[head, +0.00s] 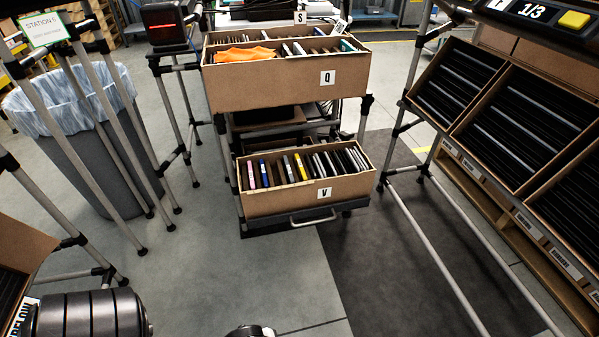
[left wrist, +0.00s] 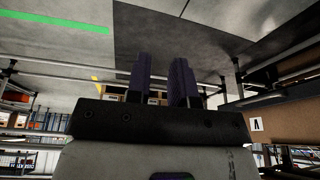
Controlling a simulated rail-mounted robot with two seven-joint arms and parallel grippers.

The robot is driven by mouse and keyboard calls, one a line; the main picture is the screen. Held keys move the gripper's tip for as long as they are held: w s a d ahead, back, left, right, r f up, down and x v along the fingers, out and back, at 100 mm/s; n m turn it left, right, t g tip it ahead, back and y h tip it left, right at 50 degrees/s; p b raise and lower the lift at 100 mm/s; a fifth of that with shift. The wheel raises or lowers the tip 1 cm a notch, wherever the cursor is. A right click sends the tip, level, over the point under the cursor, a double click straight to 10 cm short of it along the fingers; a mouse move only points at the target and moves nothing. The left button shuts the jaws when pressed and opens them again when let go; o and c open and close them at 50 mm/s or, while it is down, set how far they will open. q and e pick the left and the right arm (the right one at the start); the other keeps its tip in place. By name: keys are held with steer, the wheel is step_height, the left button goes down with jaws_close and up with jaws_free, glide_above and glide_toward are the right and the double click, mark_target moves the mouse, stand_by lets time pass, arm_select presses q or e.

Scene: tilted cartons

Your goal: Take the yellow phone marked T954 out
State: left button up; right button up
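A carton marked V (head: 308,197) sits on the low pull-out shelf of the middle rack in the head view, tilted toward me. Several thin phones stand on edge in it, mostly dark or grey, with pink and blue ones at the left. A yellow phone (head: 301,167) stands among them near the middle; its marking is too small to read. My left gripper (left wrist: 161,68) shows in the left wrist view with its two dark fingers apart and nothing between them. It is not seen near the carton. My right gripper is in neither view.
A carton marked Q (head: 290,90) with an orange cloth (head: 243,54) stands above carton V. A lined grey bin (head: 85,150) stands at the left. A rack of slotted cartons (head: 500,110) stands at the right. Floor in front of carton V is clear.

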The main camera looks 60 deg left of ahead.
arm_select(q)
steer(key=o, duration=0.4)
steer(key=shift+o, duration=0.2)
steer(key=shift+a, duration=0.15)
